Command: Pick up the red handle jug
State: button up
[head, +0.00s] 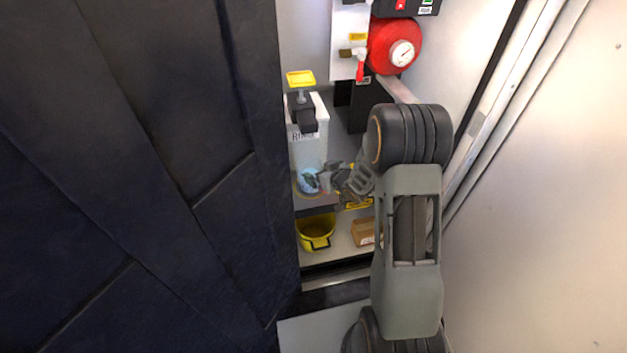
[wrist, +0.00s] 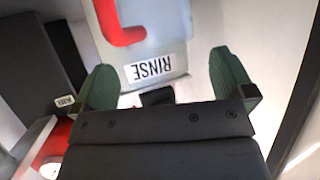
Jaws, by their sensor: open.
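In the wrist view a red handle (wrist: 118,24) curves down from the top edge, in front of a pale grey surface. The rest of the jug is cut off there, and I cannot tell how far away the handle is. In the head view my gripper (head: 330,177) is at the shelf, beside a small patch of red and a bluish shape (head: 309,180). My gripper and arm partly hide this spot.
A pale container (head: 309,150) with a RINSE label and a yellow-topped fitting (head: 300,78) stands above the shelf. A red tank (head: 393,45) with a gauge is up right. A yellow bucket (head: 316,232) and a cardboard box (head: 363,232) sit below. A dark panel (head: 130,170) bounds the left.

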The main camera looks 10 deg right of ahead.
aim_at(315, 168)
jog(key=x, duration=0.5)
jog(key=shift+d+f, duration=0.1)
jog(key=shift+f, duration=0.05)
jog(key=c, duration=1.1)
jog(key=shift+c, duration=0.3)
